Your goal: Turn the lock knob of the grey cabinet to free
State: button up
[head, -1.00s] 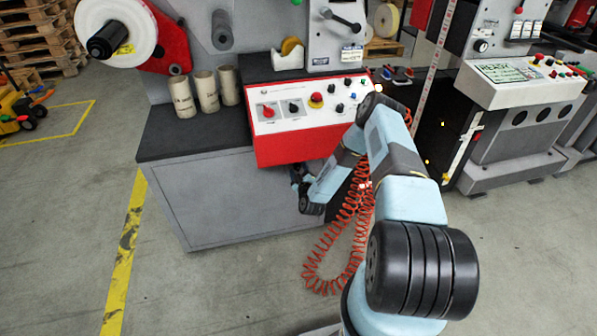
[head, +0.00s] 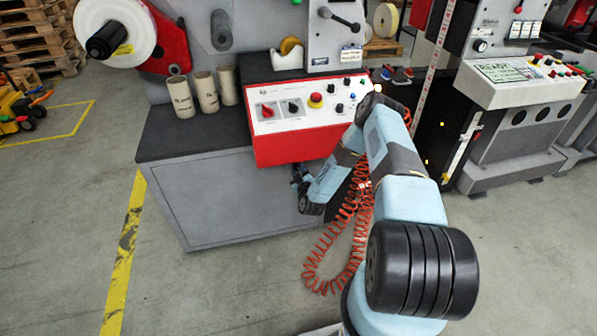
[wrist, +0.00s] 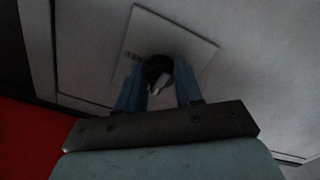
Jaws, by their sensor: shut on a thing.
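The grey cabinet (head: 225,205) stands below the dark worktop in the head view. In the wrist view, its front carries a light square plate (wrist: 190,38) with small dark lettering that I cannot read for sure. The dark round lock knob (wrist: 157,66) sits on this plate and has a pale mark on it. My gripper (wrist: 159,80) has its two blue fingers on either side of the knob and is shut on it. The fingers hide the knob's sides.
A red control box (head: 285,150) with knobs and a red button overhangs the cabinet front, close above my gripper. A coiled red hose (head: 335,250) hangs beside my arm. Cardboard tubes (head: 206,92) stand on the worktop. The floor at the left front is clear.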

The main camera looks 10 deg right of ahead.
jog(key=m, duration=0.3)
jog(key=shift+a+m, duration=0.1)
jog(key=shift+m, duration=0.3)
jog(key=m, duration=0.4)
jog(key=shift+m, duration=0.3)
jog(key=m, duration=0.4)
jog(key=shift+m, duration=2.4)
jog(key=o, duration=0.8)
jog(key=shift+f, duration=0.1)
jog(key=shift+o, duration=1.2)
jog(key=s, duration=1.3)
jog(key=shift+s, duration=0.4)
